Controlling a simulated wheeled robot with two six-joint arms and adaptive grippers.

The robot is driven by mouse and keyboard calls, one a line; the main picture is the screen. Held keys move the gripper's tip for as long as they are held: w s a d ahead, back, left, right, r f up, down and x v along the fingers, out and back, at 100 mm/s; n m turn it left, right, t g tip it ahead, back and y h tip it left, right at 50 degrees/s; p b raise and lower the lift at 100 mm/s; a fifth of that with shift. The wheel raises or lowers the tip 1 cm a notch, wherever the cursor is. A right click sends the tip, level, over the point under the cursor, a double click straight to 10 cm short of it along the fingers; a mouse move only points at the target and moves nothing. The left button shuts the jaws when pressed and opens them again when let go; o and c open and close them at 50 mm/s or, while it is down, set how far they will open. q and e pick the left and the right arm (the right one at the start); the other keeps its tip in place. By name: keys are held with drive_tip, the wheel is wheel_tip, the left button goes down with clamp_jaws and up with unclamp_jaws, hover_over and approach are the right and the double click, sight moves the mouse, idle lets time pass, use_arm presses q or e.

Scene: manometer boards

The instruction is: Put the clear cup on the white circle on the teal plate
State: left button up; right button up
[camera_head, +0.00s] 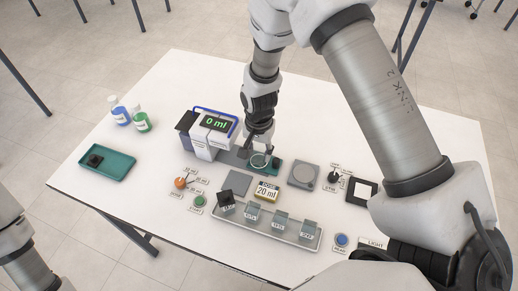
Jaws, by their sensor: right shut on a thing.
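The teal plate (274,164) lies at the foot of the white dispenser, near the middle of the table. A pale round outline, the white circle (260,161), shows on it just below my right gripper. My right gripper (262,146) points down over this plate and is shut on the clear cup. The cup is small and see-through, largely lost against the fingers and plate, so I cannot tell whether it touches the plate. My left arm shows only at the lower left edge, and its gripper is out of view.
The dispenser (214,124) reads 0 ml, close left of my right gripper. A grey round-topped device (303,175) stands right. A teal tray (107,170) and bottles (141,122) are left.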

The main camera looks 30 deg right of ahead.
sight(259, 149)
drive_tip(key=shift+s+f, duration=0.1)
drive_tip(key=shift+f, duration=0.05)
drive_tip(key=o, duration=0.8)
drive_tip(key=shift+r, duration=0.6)
wheel_tip(259, 149, up, 11)
drive_tip(key=b, duration=0.2)
